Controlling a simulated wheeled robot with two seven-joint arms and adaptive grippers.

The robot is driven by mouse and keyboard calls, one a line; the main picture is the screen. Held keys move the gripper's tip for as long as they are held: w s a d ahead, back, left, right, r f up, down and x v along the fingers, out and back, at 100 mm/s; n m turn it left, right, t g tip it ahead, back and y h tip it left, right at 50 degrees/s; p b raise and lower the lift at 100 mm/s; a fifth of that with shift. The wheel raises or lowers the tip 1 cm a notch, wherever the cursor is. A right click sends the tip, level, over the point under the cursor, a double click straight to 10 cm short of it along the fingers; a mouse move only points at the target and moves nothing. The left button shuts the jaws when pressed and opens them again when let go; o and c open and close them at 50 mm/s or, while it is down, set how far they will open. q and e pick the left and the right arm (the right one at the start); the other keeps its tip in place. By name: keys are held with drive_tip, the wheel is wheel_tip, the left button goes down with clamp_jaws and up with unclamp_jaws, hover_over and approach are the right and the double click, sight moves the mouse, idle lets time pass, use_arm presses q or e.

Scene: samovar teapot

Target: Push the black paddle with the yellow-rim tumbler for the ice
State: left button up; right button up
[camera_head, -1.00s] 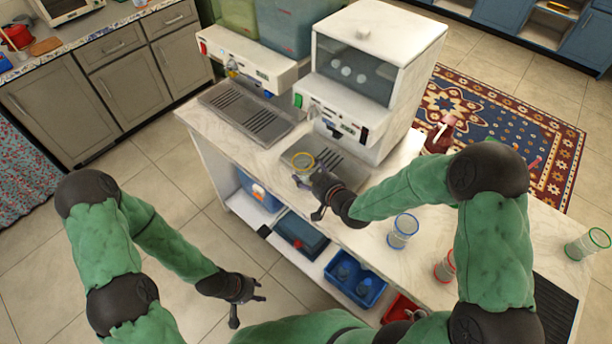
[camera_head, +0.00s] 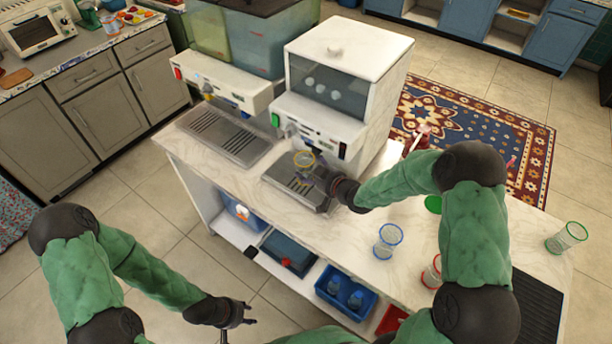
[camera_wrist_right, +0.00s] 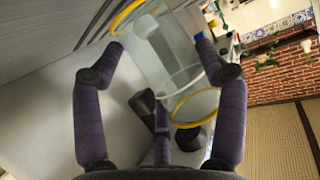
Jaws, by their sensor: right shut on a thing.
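The clear yellow-rim tumbler (camera_head: 304,159) is in my right gripper (camera_head: 320,179), above the drip tray and close to the front of the white ice machine (camera_head: 335,85). In the right wrist view the tumbler (camera_wrist_right: 165,55) sits between the purple fingers of my right gripper (camera_wrist_right: 160,62), which is shut on it. I see no ice in it. Dark parts (camera_wrist_right: 141,103) show behind the tumbler in that view; I cannot tell whether they are the black paddle. Whether the tumbler touches the paddle is hidden. My left gripper (camera_head: 240,322) hangs low, empty, fingers apart.
The drip tray (camera_head: 279,178) lies below the tumbler. A second dispenser (camera_head: 225,85) and tray (camera_head: 225,137) stand to the left. Blue-rim (camera_head: 388,241), red-rim (camera_head: 432,272) and green-rim (camera_head: 567,237) tumblers stand on the right of the counter (camera_head: 350,215).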

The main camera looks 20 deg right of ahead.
drive_tip(key=shift+w+d, duration=0.45)
drive_tip(key=shift+d, duration=0.1)
drive_tip(key=shift+w+d+r, duration=0.1)
drive_tip(key=shift+w+d, duration=0.2)
drive_tip(key=shift+d, duration=0.05)
drive_tip(key=shift+a, duration=0.1)
drive_tip(key=shift+s+a+b, duration=0.3)
drive_tip(key=shift+s+a, duration=0.5)
drive_tip(key=shift+a, duration=0.2)
drive_tip(key=shift+s+a+b, duration=0.25)
drive_tip(key=shift+s+a, duration=0.55)
drive_tip(key=shift+a, duration=0.15)
drive_tip(key=shift+s+a, duration=0.3)
drive_tip(key=shift+a, duration=0.1)
drive_tip(key=shift+s+a+b, duration=0.15)
drive_tip(key=shift+s+a, duration=0.75)
drive_tip(key=shift+a, duration=0.3)
drive_tip(key=shift+s+a+b, duration=0.2)
drive_tip(key=shift+s+a, duration=0.75)
drive_tip(key=shift+a, duration=0.2)
drive_tip(key=shift+s+a+b, duration=0.15)
drive_tip(key=shift+s+a, duration=0.75)
drive_tip(key=shift+a, duration=0.3)
